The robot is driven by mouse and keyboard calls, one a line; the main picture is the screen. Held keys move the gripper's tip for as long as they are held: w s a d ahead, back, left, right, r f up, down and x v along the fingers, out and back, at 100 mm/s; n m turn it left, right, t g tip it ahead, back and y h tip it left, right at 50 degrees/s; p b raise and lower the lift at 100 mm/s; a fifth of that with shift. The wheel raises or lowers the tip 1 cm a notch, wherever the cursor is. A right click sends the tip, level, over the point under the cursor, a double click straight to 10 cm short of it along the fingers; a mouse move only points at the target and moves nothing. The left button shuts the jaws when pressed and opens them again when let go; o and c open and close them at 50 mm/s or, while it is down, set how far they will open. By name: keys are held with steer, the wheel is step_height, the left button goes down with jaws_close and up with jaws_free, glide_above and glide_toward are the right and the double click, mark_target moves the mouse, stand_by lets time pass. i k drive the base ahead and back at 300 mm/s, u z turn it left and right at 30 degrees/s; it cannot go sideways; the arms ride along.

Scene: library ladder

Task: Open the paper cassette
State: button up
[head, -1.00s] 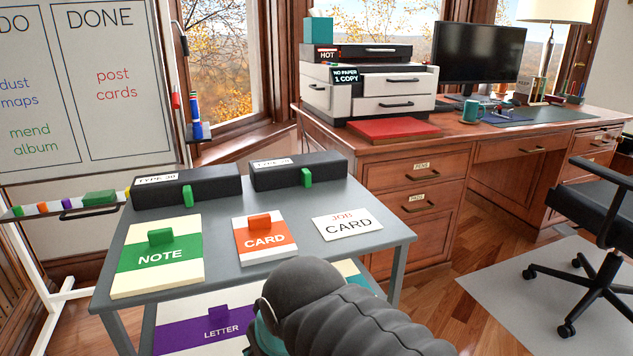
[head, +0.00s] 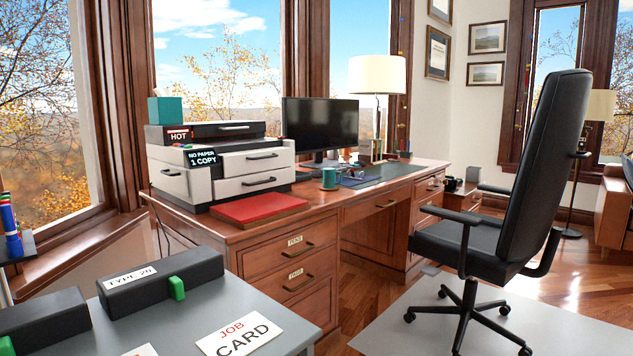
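A white and black printer (head: 222,166) stands on the left end of the wooden desk. I cannot tell from labels which is the paper cassette. A "HOT" label (head: 179,135) marks the dark upper section. My gripper is not in view.
A red folder or book (head: 259,207) lies on the desk before the printer. A teal box sits on top of it. A grey table (head: 200,320) with a "JOB CARD" (head: 239,334) is near left. A black chair (head: 500,200) stands at right.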

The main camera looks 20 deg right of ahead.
mark_target(240, 185)
steer(key=z, duration=0.05)
steer(key=k, duration=0.6)
steer(key=z, duration=0.8)
steer(key=i, duration=0.9)
steer(key=z, duration=0.6)
steer(key=i, duration=1)
steer(key=u, duration=0.3)
